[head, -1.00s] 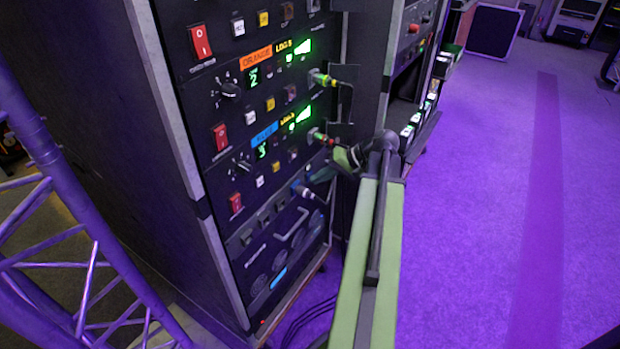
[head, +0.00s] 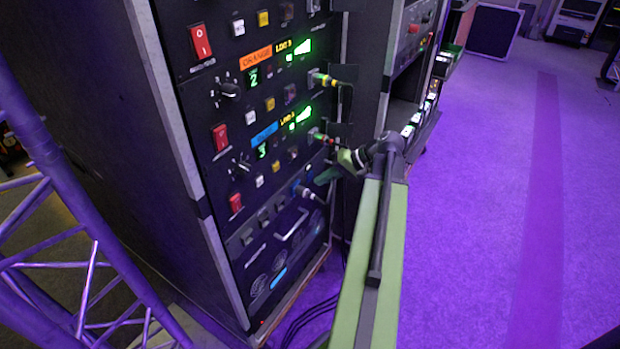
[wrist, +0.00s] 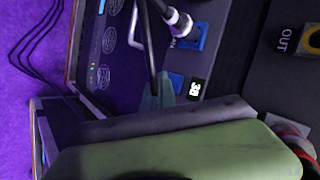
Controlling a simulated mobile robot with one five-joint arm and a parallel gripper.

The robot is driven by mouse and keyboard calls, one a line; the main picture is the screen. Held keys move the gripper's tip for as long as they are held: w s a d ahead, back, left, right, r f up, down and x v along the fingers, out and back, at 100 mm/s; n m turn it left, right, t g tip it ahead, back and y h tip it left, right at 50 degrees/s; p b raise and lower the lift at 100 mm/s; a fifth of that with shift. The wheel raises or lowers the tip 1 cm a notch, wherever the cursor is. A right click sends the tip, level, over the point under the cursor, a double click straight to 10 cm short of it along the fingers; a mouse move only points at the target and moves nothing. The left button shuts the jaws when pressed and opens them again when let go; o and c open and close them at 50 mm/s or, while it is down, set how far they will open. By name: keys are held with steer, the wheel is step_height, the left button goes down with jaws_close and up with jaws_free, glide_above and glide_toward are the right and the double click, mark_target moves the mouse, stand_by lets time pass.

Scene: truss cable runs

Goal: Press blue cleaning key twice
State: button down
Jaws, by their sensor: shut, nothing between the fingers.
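A blue square key (wrist: 176,82) shows in the wrist view beside a small lit display (wrist: 195,88). Its near part is hidden behind my gripper, and I read no cleaning mark on it. My gripper (wrist: 157,98) is shut and empty, its teal fingertips just to the left of the blue key in this view. I cannot tell whether they touch it. In the head view my gripper (head: 322,178) is in front of the rack's lower right side, just above a plugged-in cable connector (head: 312,195); the key is not clearly visible there.
The rack front (head: 225,165) carries red switches, an orange label and a blue label (head: 264,135). A purple truss (head: 60,175) stands at left. Floor at right is clear.

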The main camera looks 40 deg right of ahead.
steer(key=shift+s, duration=0.15)
steer(key=s, duration=0.2)
steer(key=s+d, duration=0.1)
steer(key=s, duration=0.1)
steer(key=shift+s+d, duration=0.15)
steer(key=shift+s, duration=0.2)
stand_by(0.9)
